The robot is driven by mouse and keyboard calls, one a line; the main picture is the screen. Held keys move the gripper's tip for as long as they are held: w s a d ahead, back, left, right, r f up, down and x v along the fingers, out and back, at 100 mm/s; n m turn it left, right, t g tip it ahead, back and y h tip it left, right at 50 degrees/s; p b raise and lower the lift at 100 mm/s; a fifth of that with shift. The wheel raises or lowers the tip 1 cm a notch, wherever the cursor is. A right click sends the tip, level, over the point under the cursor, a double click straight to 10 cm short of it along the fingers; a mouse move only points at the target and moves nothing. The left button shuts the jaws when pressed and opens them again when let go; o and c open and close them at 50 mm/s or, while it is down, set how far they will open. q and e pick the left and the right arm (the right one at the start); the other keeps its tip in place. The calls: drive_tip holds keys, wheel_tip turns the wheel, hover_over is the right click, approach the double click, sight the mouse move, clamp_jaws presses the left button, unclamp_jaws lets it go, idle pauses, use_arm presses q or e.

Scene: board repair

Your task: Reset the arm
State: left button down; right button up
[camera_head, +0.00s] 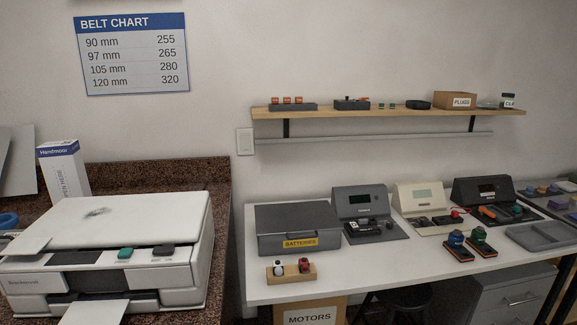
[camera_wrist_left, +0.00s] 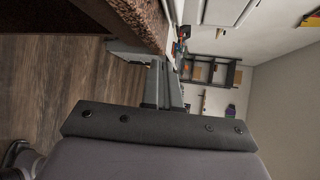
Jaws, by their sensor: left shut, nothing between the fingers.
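My left gripper (camera_wrist_left: 161,82) shows in the left wrist view, in the middle of the picture beyond the dark wrist plate. Its grey fingers are shut and hold nothing. They point away over a wood floor, beside a brown speckled counter edge, and touch nothing that I can see. Neither gripper shows in the head view. My right gripper is in neither view.
In the head view a white printer (camera_head: 110,235) stands on the brown speckled counter (camera_head: 190,180) at left. A white workbench (camera_head: 370,268) at right bears a grey batteries case (camera_head: 297,222) and several devices. A wall shelf (camera_head: 450,113) hangs above.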

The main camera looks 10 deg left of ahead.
use_arm(q)
drive_tip(key=s+d+f+n+g+y, duration=0.1)
drive_tip(key=s+d+f+n+y, duration=0.2)
drive_tip(key=s+d+f+n, duration=0.2)
drive_tip(key=s+d+f+n+g+y, duration=0.1)
drive_tip(key=s+d+f+n, duration=0.4)
drive_tip(key=d+f+n, duration=0.6)
drive_tip(key=n+y, duration=0.1)
drive_tip(key=n, duration=0.7)
drive_tip(key=shift+s+f+n+y, duration=0.2)
drive_tip(key=shift+f+n+y, duration=0.1)
drive_tip(key=shift+f+y, duration=0.1)
drive_tip(key=shift+a, duration=0.1)
